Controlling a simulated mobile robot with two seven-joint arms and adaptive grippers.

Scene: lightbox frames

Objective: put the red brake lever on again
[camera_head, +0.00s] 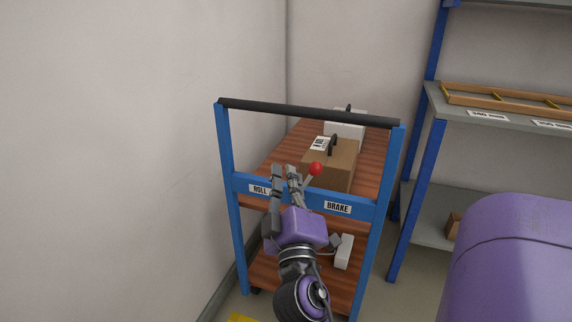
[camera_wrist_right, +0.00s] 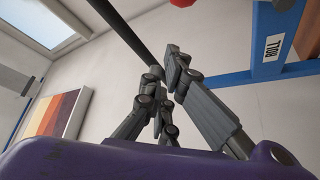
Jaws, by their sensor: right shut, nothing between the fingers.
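The brake lever's round red knob (camera_head: 316,169) shows at the cart's near end, above the blue crossbar (camera_head: 300,195). Its short grey shaft leans up and to the right in the head view; its foot is hidden behind my right gripper. The crossbar has a ROLL label (camera_head: 260,189) at left and a BRAKE label (camera_head: 338,208) at right. My right gripper (camera_head: 284,172) is shut and empty, just left of the knob in the picture. In the wrist view a bit of the red knob (camera_wrist_right: 182,2) shows at the top edge, apart from the fingertips (camera_wrist_right: 172,54). My left gripper is not in view.
The cart has a black push bar (camera_head: 300,111) above the crossbar. A brown box (camera_head: 335,165) and a white box stand on its top deck. A white item (camera_head: 344,252) is on the lower deck. A wall is close at left; shelving (camera_head: 500,105) stands at right.

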